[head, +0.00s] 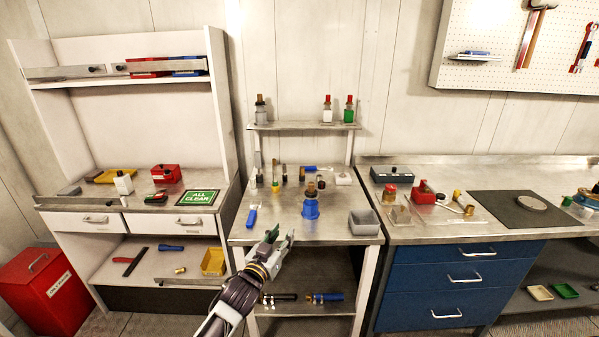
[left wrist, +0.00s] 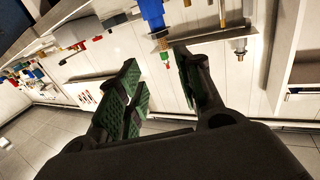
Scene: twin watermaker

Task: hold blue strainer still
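The blue strainer (head: 311,209) stands upright on the middle metal bench (head: 262,232), with a brownish fitting on its top. In the left wrist view a blue body with a brass-coloured threaded end (left wrist: 152,12), likely the strainer, shows beyond the fingertips near the top edge. My left gripper (head: 281,237) is at the bench's front edge, to the left and front of the strainer and apart from it. In the left wrist view its two green-padded fingers (left wrist: 158,60) are spread with nothing between them. My right gripper is in neither view.
A grey bin (head: 364,222) stands right of the strainer, and a blue-handled tool (head: 252,215) lies to the left. Several small fittings stand behind. A lower shelf (head: 330,308) holds dark and blue cylinders. The bench front between tool and strainer is clear.

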